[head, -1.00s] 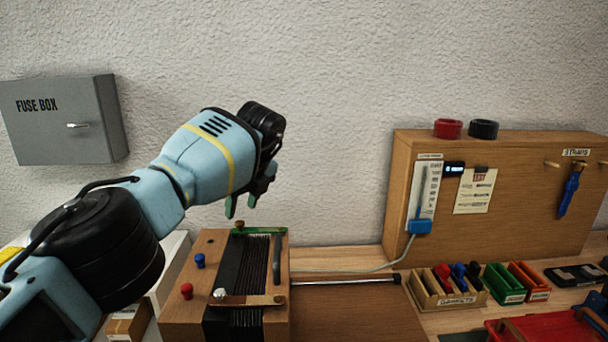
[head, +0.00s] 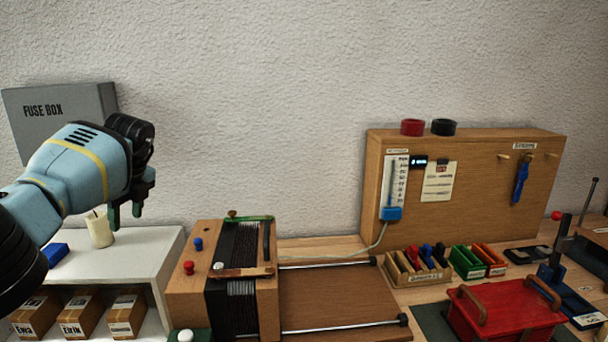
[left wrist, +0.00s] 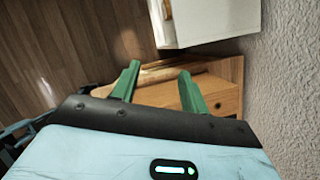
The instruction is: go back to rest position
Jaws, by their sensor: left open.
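My left gripper (head: 126,214) is in the air at the left of the head view, in front of the wall and above the white shelf. Its green fingers point down. In the left wrist view the two green fingers (left wrist: 160,88) stand apart with nothing between them. The piano action device (head: 190,296), a wooden block with dark strips, red and blue knobs and a green piece, stands to the right of the gripper and apart from it. My right gripper is in neither view.
A white shelf (head: 150,240) holds a candle (head: 99,229) and several labelled boxes. A grey fuse box (head: 90,99) hangs behind my left arm. A wooden panel (head: 460,210), small trays and a red lidded box (head: 505,318) stand at right. The space above the table is clear.

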